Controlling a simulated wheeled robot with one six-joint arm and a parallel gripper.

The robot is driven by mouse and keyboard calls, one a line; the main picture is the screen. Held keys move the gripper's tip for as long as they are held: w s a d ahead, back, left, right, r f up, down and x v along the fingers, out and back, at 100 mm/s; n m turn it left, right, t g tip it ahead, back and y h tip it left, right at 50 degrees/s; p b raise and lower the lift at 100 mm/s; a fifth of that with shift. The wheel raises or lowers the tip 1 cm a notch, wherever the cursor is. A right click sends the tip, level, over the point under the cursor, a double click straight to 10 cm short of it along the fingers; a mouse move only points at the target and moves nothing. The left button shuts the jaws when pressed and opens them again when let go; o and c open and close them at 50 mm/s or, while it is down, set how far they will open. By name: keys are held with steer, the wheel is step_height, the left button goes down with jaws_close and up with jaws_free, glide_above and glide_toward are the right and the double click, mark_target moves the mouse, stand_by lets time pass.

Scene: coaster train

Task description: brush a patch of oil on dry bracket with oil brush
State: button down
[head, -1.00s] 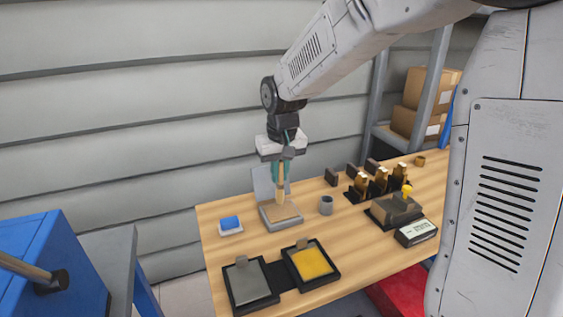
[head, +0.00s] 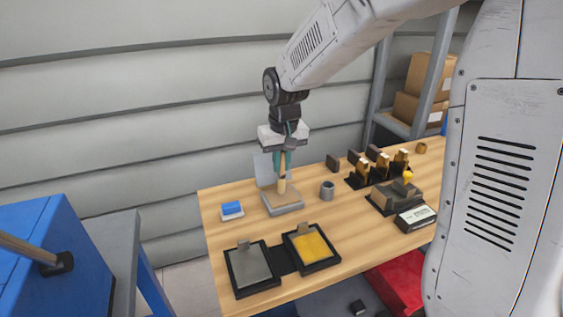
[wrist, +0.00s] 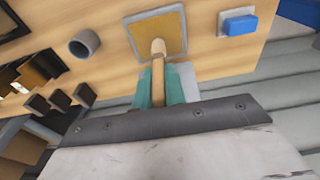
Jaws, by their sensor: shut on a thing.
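My gripper (head: 284,160), with teal fingers, is shut on the wooden handle of the oil brush (head: 282,187). It points down over a grey-framed tray with a tan pad (head: 281,209). In the wrist view the brush (wrist: 158,48) reaches over the lower edge of this pad (wrist: 160,33); its tip seems at or just above it, contact unclear. At the front lie two black-framed plates, one grey (head: 250,265), one yellow (head: 312,246), each with a small grey tab. Several black stands with brass pieces (head: 382,165) are at the right. I cannot tell which piece is the dry bracket.
A grey cup (head: 327,190) stands just right of the pad tray. A blue block on a white dish (head: 232,210) is to its left. Bare wood lies between cup and front plates.

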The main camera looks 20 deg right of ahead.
steer(key=shift+f, duration=0.55)
stand_by(1.2)
steer(key=shift+r, duration=3.55)
steer(key=shift+f, duration=3.5)
